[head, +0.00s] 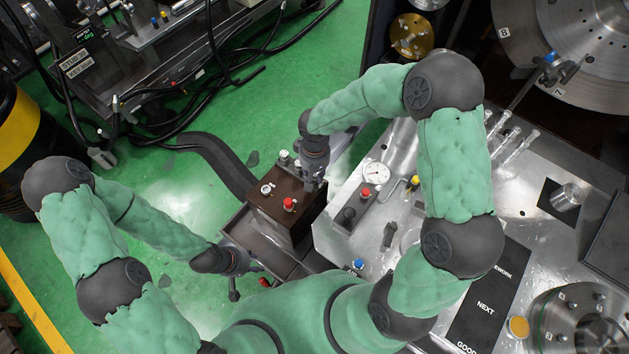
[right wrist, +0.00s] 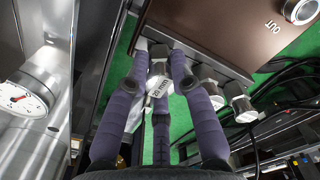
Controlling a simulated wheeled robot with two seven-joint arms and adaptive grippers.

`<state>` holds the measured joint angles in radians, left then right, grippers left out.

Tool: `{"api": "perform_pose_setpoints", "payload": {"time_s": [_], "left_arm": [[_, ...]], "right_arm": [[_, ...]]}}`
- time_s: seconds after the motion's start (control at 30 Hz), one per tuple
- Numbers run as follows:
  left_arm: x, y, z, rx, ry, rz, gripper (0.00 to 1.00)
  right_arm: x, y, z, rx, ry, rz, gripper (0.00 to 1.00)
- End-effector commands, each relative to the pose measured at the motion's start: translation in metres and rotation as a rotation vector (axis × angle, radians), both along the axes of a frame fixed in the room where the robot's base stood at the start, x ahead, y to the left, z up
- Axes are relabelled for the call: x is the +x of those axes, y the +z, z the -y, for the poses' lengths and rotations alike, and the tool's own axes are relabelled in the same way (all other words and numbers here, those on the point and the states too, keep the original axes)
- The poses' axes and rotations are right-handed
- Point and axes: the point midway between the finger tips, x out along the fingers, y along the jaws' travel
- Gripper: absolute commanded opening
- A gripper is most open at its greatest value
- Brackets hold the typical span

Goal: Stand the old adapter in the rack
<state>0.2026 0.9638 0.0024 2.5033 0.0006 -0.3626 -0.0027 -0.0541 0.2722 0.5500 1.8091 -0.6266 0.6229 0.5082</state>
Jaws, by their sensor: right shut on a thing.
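My right gripper (head: 313,172) is at the far right corner of the brown block (head: 272,205) in the head view. In the right wrist view its purple-grey fingers (right wrist: 160,85) are shut around a small silver fitting (right wrist: 158,68), which looks like the adapter. I cannot surely identify the rack; several slim silver pieces (head: 510,142) stand at the table's back.
A gauge (head: 376,172) and a valve box (head: 355,205) with red and black knobs are on the metal table right of the block. More silver fittings (right wrist: 240,106) line the block's edge. A black labelled strip (head: 487,300) lies at the right front. Hoses (head: 205,105) lie behind.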

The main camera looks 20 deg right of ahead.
Motion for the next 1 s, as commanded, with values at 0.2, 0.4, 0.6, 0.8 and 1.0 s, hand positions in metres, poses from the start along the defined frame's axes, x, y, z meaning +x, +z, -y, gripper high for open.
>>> {"api": "perform_pose_setpoints", "payload": {"time_s": [0.2,0.4,0.6,0.8,1.0], "left_arm": [[0.0001,-0.0006,0.0000,0.000,0.000,0.000,0.40],[0.0001,-0.0007,0.0000,0.000,0.000,0.000,0.40],[0.0000,-0.0016,0.0000,0.000,0.000,0.000,0.40],[0.0001,-0.0027,0.0000,0.000,0.000,0.000,0.40],[0.0000,-0.0031,0.0000,0.000,0.000,0.000,0.40]], "right_arm": [[0.0002,-0.0007,0.0001,0.000,0.000,0.001,0.00],[0.0003,-0.0007,0.0001,0.000,0.000,0.001,0.00],[0.0002,-0.0016,0.0001,0.000,0.000,0.001,0.00],[0.0002,-0.0026,0.0001,0.000,0.000,0.001,0.00],[0.0002,-0.0031,0.0001,0.000,0.000,0.000,0.40]]}}
